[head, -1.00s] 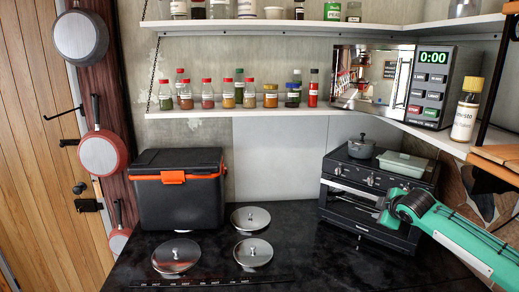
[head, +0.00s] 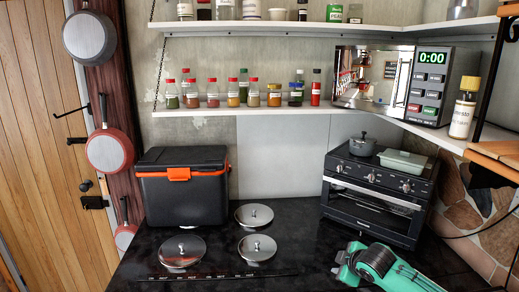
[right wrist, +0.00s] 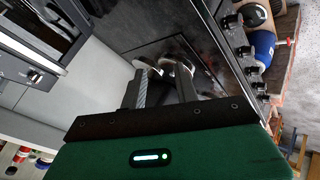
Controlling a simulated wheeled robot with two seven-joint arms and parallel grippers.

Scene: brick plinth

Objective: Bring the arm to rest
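My right arm is green and comes in at the lower right of the head view. Its gripper (head: 342,263) is low over the front right of the black cooktop, in front of the toaster oven (head: 371,200) and apart from it. In the right wrist view the two fingers of the right gripper (right wrist: 161,88) stand apart with nothing between them; round metal lids show beyond the tips. My left gripper is not in view.
Several metal lids (head: 255,247) lie on the black cooktop (head: 215,278) left of my right gripper. A black cooler box (head: 185,195) stands at the back left. A shelf with jars (head: 240,106) and a microwave (head: 385,85) hang above. Pans (head: 109,151) hang at left.

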